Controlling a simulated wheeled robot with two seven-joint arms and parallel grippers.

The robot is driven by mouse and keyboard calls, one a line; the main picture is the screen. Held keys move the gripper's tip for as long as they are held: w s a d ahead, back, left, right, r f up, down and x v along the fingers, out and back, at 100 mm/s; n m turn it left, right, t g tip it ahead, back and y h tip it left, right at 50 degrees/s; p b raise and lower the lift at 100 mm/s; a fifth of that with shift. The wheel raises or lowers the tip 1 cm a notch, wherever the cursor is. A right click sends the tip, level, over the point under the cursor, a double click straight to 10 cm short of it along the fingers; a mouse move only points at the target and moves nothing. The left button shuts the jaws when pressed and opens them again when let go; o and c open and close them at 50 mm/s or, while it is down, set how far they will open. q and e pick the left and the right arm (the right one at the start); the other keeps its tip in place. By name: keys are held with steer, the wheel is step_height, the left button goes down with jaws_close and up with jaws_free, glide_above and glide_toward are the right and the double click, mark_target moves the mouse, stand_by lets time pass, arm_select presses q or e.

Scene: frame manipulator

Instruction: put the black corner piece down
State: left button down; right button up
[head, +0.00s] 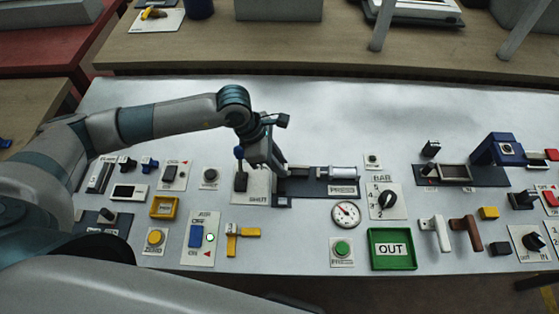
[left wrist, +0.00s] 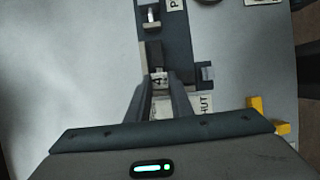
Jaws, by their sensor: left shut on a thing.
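My left gripper (head: 279,168) reaches down over the left end of the dark press base (head: 313,188). In the left wrist view its two fingers (left wrist: 160,82) are closed together on a small piece at their tips. A black block (head: 297,172), which looks like the black corner piece, is right at the fingertips; it also shows in the left wrist view (left wrist: 153,54). The fingers hide part of it, and I cannot tell whether it rests on the base. The silver press cylinder (head: 341,172) lies to its right. My right gripper is not in view.
A plate marked SHUT (head: 257,197) with a black handle stands just left of the gripper. A round gauge (head: 346,213), a green OUT tray (head: 392,265) and a green button (head: 342,248) are nearer the front. The panel's back strip is clear.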

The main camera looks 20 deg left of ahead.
arm_select(q)
steer(key=shift+f+b, duration=0.2)
steer(key=shift+b, duration=0.1)
steer(key=c, duration=1.6)
jaws_free()
steer(key=shift+r, duration=0.15)
